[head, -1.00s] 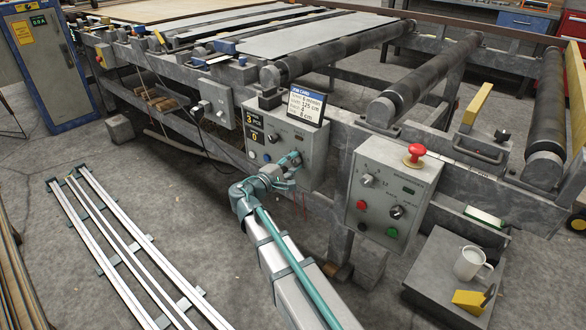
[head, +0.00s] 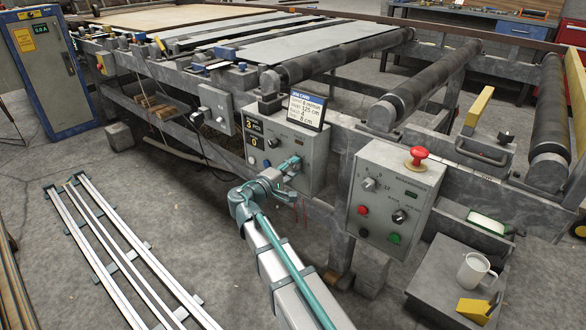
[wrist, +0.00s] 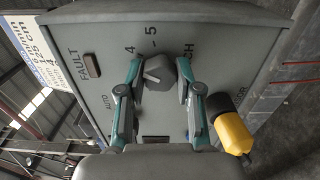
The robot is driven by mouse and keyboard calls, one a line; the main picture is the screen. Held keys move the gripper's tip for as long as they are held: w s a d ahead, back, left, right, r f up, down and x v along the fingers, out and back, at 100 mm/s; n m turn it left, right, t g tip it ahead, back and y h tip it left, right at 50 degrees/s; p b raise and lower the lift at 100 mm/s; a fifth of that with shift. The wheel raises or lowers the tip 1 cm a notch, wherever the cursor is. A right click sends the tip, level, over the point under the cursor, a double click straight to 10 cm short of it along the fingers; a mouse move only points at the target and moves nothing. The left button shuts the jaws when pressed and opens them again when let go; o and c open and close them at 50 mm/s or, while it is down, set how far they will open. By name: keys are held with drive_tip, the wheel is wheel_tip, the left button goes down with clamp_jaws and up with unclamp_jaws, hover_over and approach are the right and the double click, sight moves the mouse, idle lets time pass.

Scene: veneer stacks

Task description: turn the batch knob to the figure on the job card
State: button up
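The batch knob (wrist: 157,72) is a grey faceted knob on the grey control box (head: 314,150). The figures 4 and 5 stand above it in the wrist view, with letters "CH" to the right. I cannot tell exactly where its pointer stands. My gripper (wrist: 159,76) is open, one teal finger on each side of the knob, with narrow gaps showing. In the head view my gripper (head: 290,168) is up against the box front and hides the knob. The job card (head: 305,107) stands on the box; it shows 6 m/min, 125 cm, 4 and 8 cm. The display (head: 254,133) reads 3 PCS and 0.
A second control box (head: 388,200) with a red mushroom button (head: 417,157) stands to the right. A yellow-and-black cylinder (wrist: 232,127) is close beside the right finger. A mug (head: 474,270) stands on a low grey stand. Steel rails (head: 120,255) lie on the left floor.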

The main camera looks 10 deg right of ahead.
drive_tip(key=o, duration=0.4)
drive_tip(key=shift+o, duration=0.2)
drive_tip(key=shift+a, duration=0.1)
drive_tip(key=v, duration=1.2)
